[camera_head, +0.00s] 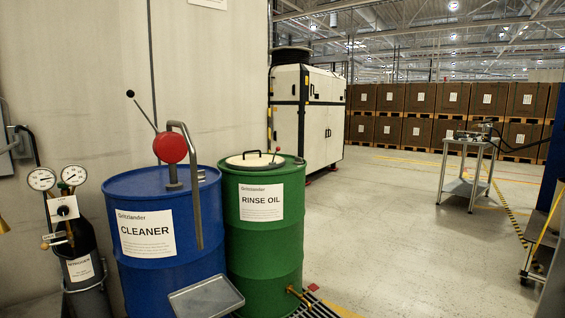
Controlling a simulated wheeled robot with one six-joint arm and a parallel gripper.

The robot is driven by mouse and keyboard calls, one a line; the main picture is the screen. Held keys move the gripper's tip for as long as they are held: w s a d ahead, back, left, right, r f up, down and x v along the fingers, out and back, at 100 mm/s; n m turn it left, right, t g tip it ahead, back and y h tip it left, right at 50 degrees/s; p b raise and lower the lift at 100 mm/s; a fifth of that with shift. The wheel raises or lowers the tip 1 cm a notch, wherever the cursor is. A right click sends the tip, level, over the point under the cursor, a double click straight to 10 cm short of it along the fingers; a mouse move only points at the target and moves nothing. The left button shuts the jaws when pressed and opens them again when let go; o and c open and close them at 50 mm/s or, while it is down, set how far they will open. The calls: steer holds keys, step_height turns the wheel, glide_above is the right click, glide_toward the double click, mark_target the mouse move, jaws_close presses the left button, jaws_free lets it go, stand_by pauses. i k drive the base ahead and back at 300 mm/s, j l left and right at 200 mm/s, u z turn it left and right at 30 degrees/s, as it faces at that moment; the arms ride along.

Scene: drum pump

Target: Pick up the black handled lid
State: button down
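A round cream lid (248,162) with a small black handle (252,154) on it lies on top of the green drum (292,228) labelled RINSE OIL. A small lever with a red tip (277,150) stands at the lid's right side. I cannot tell whether the lever is fixed to the lid or to the drum. My gripper is not in view.
Left of the green drum stands a blue CLEANER drum (128,275) with a red-headed pump (171,149) and a bent grey pipe. A grey tray (206,297) is in front. A small metal table (466,188) stands right; the floor between is clear.

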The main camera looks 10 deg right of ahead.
mark_target(255, 161)
steer(key=i+l+u, duration=0.15)
steer(key=i+l, duration=0.15)
steer(key=i+l+u, duration=0.1)
steer(key=i+l, duration=0.3)
steer(key=i+l+u, duration=0.15)
steer(key=i+l, duration=0.15)
steer(key=i+l+u, duration=0.15)
steer(key=i+l, duration=0.15)
steer(key=l, duration=0.2)
steer(key=i+l+u, duration=0.15)
steer(key=l, duration=0.3)
steer(key=i+l+u, duration=0.1)
steer(key=i+l, duration=0.25)
steer(key=l, duration=0.15)
steer(key=i+l+u, duration=0.15)
steer(key=l, duration=0.35)
steer(key=i+l+u, duration=0.15)
steer(key=i+l, duration=0.15)
steer(key=l, duration=0.2)
